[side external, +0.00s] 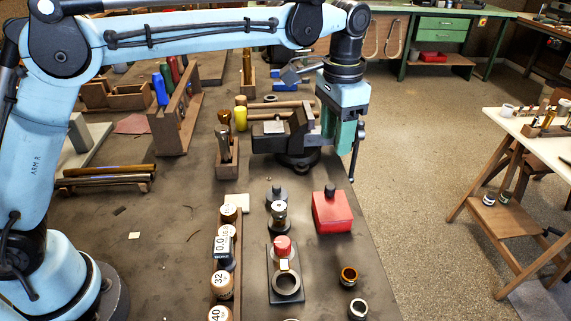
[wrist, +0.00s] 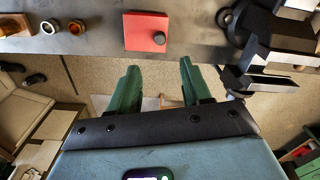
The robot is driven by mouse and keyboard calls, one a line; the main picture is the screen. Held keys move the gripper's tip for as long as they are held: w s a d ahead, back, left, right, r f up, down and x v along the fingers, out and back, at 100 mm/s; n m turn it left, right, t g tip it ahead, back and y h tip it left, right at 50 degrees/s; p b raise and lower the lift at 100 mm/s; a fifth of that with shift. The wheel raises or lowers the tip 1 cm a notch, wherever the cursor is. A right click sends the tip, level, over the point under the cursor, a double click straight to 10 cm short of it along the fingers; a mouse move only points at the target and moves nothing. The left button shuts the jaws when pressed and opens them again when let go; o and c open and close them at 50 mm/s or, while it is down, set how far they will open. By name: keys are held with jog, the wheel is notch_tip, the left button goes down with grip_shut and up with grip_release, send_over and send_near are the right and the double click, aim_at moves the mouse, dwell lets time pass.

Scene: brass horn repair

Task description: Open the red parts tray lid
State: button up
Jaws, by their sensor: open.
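The red parts tray (side external: 332,212) is a small red box with a black knob (side external: 330,191) on its lid, and the lid looks closed. It sits near the right edge of the dark workbench. In the wrist view the red tray (wrist: 146,31) lies beyond my fingertips, with its black knob (wrist: 159,38) on top. My gripper (wrist: 156,75) is open and empty, its two green fingers apart and clear of the tray. In the side view my gripper (side external: 340,140) hangs by the vise, above and behind the tray; its fingertips are hard to make out there.
A vise (side external: 285,135) stands close beside my gripper and also shows in the wrist view (wrist: 262,70). Left of the tray are a metal fitting (side external: 279,215) and a stand with a red cap (side external: 283,245). Brass rings (side external: 348,276) lie in front. Open floor lies right of the bench.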

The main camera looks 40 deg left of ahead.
aim_at(330, 187)
notch_tip(330, 187, down, 12)
jog(key=shift+f, duration=0.1)
dwell(0.5)
grip_shut()
dwell(0.3)
